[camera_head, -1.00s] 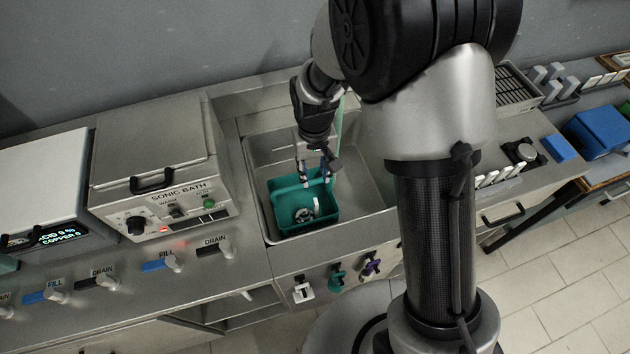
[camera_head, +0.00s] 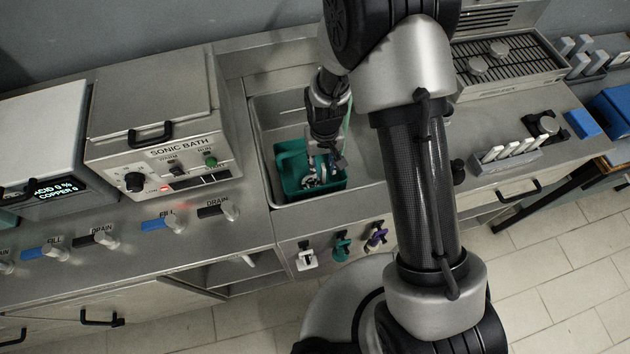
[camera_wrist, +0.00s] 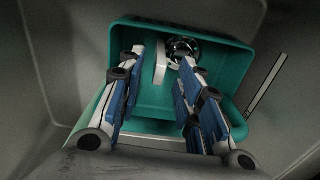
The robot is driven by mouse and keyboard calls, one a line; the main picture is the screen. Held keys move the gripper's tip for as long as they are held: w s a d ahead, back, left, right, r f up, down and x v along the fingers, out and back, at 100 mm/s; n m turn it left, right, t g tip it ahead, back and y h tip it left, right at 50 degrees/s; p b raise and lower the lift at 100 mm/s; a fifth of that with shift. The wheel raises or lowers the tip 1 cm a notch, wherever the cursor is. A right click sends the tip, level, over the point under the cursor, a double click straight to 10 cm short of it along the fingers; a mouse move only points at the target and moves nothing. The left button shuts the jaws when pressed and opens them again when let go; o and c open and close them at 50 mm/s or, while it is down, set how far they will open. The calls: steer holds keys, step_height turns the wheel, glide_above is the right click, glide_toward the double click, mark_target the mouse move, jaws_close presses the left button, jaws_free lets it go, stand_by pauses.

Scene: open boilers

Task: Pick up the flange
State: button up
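The flange (camera_wrist: 184,48) is a shiny round metal part inside the teal basket (camera_wrist: 225,42), close to its far wall in the wrist view. A pale upright piece (camera_wrist: 161,62) shows beside it; I cannot tell whether it is part of the flange. The basket (camera_head: 290,169) stands in the steel sink in the head view. My gripper (camera_wrist: 165,58) points down into the basket with its two blue-padded fingers apart. The flange shows between and beyond the fingertips, closer to the right one. In the head view my gripper (camera_head: 322,168) hides most of the flange.
The sonic bath (camera_head: 155,130) stands left of the sink. Coloured valves (camera_head: 341,246) are on the front panel. A rack of white pieces (camera_head: 507,152) and a grill (camera_head: 510,65) are to the right.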

step_height(320, 180, down, 4)
steer(key=shift+s+d+r+b, duration=0.1)
steer(key=shift+b, duration=0.5)
steer(key=shift+c, duration=0.4)
jaws_close()
